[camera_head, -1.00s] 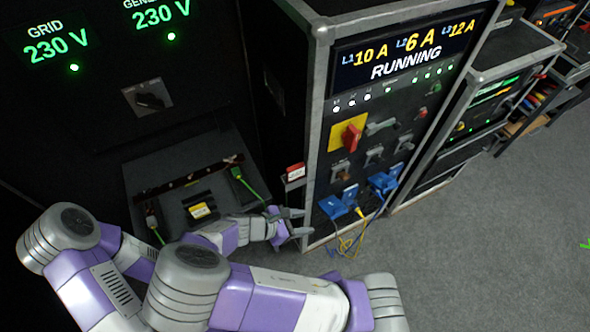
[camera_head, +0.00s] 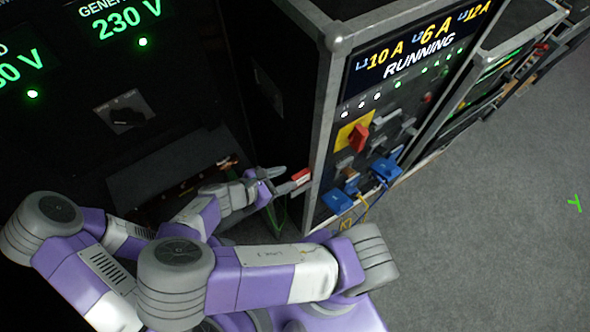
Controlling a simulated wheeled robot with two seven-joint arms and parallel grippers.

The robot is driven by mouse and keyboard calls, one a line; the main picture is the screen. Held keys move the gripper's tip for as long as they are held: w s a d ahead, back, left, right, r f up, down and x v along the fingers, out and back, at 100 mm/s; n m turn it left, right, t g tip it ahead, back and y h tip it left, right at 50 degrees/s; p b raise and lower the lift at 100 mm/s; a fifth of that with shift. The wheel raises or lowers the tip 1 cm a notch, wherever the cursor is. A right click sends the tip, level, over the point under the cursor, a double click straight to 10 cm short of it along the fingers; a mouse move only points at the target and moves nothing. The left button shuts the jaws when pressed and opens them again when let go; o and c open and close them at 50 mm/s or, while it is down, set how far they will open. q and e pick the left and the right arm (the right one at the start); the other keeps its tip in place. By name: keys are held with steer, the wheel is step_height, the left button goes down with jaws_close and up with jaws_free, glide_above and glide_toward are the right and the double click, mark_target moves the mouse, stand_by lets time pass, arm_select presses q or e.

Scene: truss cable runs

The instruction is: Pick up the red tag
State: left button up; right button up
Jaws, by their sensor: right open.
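The red tag (camera_head: 301,175) is a small red-and-white piece at the left front edge of the cabinet marked RUNNING. The fingertips look very close to the tag's left side. I cannot tell whether they touch it or how they line up in depth.
The RUNNING cabinet (camera_head: 335,110) carries a red rotary switch (camera_head: 358,138) on a yellow plate and blue connectors (camera_head: 336,201) with yellow cables. A dark panel (camera_head: 128,118) with 230 V readouts stands left. Grey floor (camera_head: 480,220) is open at right.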

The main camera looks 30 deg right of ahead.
mark_target(301, 177)
steer(key=x, duration=0.4)
steer(key=s+x, duration=0.1)
steer(key=x, duration=0.1)
steer(key=shift+d+f+p, duration=0.2)
steer(key=shift+f+p, duration=0.05)
steer(key=shift+p, duration=0.1)
steer(key=shift+w, duration=0.1)
jaws_close()
steer(key=shift+r, duration=0.15)
